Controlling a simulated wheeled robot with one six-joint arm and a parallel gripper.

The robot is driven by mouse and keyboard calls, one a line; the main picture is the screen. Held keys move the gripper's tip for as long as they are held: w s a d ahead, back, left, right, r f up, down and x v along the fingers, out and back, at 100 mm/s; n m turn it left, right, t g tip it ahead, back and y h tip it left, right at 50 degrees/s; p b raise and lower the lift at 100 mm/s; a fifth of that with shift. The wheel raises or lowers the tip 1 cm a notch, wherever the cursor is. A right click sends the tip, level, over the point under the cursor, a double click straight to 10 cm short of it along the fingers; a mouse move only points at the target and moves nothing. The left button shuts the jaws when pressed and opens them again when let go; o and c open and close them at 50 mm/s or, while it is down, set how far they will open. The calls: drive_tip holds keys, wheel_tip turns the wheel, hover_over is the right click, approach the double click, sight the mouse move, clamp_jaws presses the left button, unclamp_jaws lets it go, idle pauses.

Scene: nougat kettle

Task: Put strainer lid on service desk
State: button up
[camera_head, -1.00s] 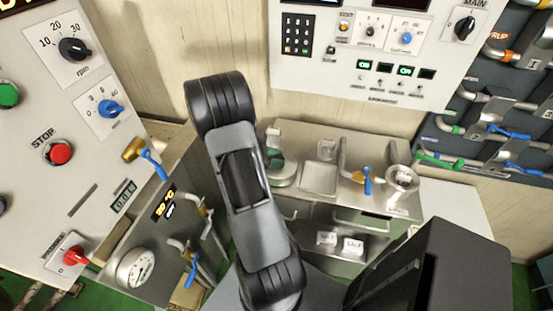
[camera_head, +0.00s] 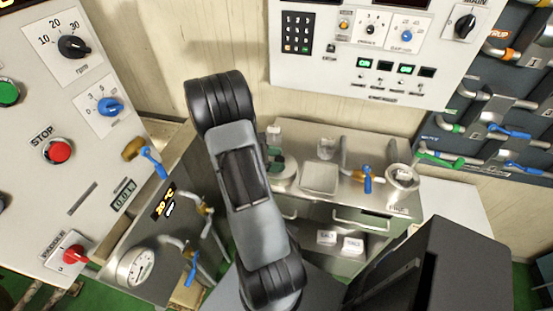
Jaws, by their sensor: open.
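The steel service desk (camera_head: 347,142) stands against the back wall, right of my arm. A round metal funnel-like piece (camera_head: 402,177) is at its right end. I cannot tell whether this is the strainer lid, and no other piece is clearly recognisable as the lid. My arm stands in the middle of the view and covers the area left of the desk. My gripper is not visible, so its place relative to the lid does not show.
A control panel (camera_head: 48,120) is at left, with a gauge (camera_head: 136,266) below. Pipes with valves (camera_head: 500,130) line the right wall.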

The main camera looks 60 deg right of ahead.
drive_tip(key=shift+r, duration=0.3)
drive_tip(key=shift+w+a, duration=0.2)
drive_tip(key=shift+w, duration=0.1)
drive_tip(key=b+v, duration=0.1)
drive_tip(key=v, duration=1)
drive_tip(key=s+a+r+m+t+y, duration=0.1)
drive_tip(key=a+r+m+t+y, duration=0.1)
drive_tip(key=a+t, duration=0.3)
drive_tip(key=a+r+m+t+y, duration=0.3)
drive_tip(key=a+t+y, duration=0.1)
drive_tip(key=a, duration=0.7)
drive_tip(key=s+a+r+m+t+y, duration=0.1)
drive_tip(key=a+r+m+t+y, duration=0.2)
drive_tip(key=a, duration=0.6)
drive_tip(key=t, duration=0.2)
drive_tip(key=shift+s+t, duration=0.35)
drive_tip(key=shift+t, duration=0.05)
